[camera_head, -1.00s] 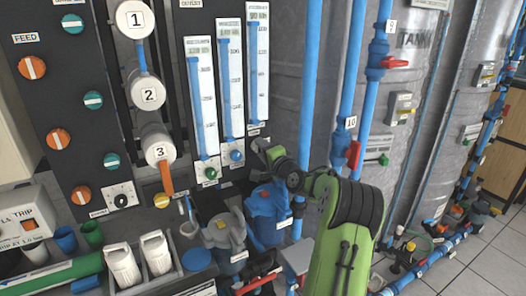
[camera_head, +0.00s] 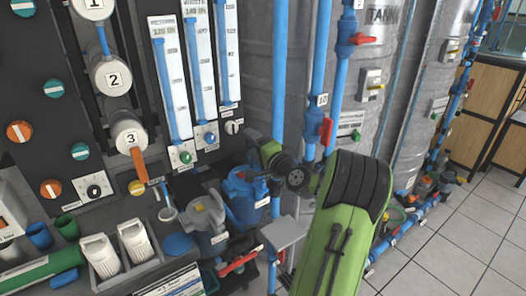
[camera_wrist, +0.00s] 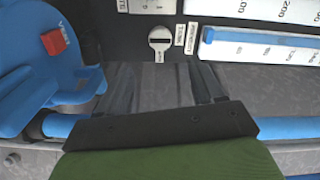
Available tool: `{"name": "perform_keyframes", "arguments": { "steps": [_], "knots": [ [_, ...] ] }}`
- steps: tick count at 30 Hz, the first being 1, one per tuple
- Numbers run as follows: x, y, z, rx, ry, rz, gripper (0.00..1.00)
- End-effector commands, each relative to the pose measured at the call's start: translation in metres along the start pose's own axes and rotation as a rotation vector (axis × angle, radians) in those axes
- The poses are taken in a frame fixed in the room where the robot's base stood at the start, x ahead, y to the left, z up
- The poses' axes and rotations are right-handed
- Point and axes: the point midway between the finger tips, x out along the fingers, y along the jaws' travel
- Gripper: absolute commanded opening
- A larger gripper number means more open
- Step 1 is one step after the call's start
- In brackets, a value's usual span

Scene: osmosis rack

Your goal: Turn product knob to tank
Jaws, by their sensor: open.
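The product knob (camera_wrist: 160,40) is a small round white knob with a dark bar across it. It sits on the dark panel beside labels that seem to read TANK and PRODUCT. In the head view a small white knob (camera_head: 232,127) at the panel's lower right edge appears to be the same one. In the wrist view my gripper (camera_wrist: 163,80) is open, with its dark fingers spread and nothing between them. The knob lies ahead of the gap, apart from the fingers. In the head view my green wrist is right of and below the knob, and the fingertips are hard to make out.
A blue housing with a red part (camera_wrist: 54,42) is close by on the left in the wrist view. White flow gauges (camera_head: 228,50) stand above the knob. Blue pipes (camera_head: 280,70) and grey tanks (camera_head: 258,60) are to the right. Open tiled floor (camera_head: 450,240) lies at far right.

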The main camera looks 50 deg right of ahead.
Motion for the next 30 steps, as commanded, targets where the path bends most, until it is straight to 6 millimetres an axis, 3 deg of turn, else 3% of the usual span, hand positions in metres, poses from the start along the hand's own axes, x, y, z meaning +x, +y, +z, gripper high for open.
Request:
{"name": "perform_keyframes", "arguments": {
  "steps": [3,9,27,30],
  "knots": [
    [-0.031,0.001,-0.001,0.003,0.004,0.003,0.67],
    [-0.056,0.000,0.000,0.000,0.001,0.001,0.67],
    [-0.057,0.000,0.001,-0.002,-0.003,0.000,0.67],
    [-0.050,-0.005,0.022,-0.045,-0.058,0.023,0.67]
  ]
}}
